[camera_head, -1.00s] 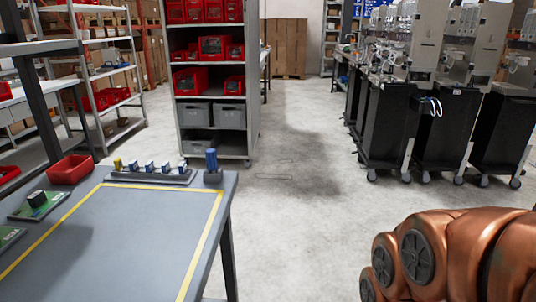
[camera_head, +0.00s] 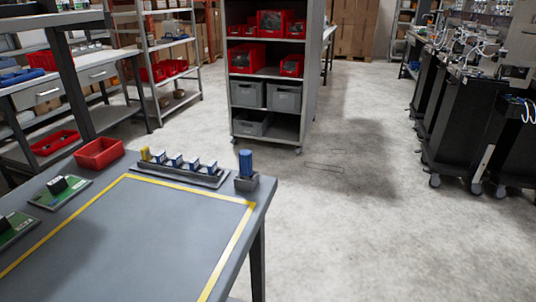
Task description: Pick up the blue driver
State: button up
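A blue upright object (camera_head: 246,163), which looks like the blue driver, stands in a small grey holder (camera_head: 247,183) at the far right corner of the grey table (camera_head: 140,245). It is upright and nothing touches it from above. My gripper is not in the head view, so its state cannot be seen.
A grey rack (camera_head: 178,175) with several blue-and-white pieces and a yellow one stands left of the holder. A red bin (camera_head: 99,153) and green boards (camera_head: 60,192) lie at the table's left. A shelf unit (camera_head: 273,85) stands behind. Floor right of the table is clear.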

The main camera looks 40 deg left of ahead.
aim_at(246, 156)
jog(key=i, duration=0.4)
jog(key=u, duration=2.65)
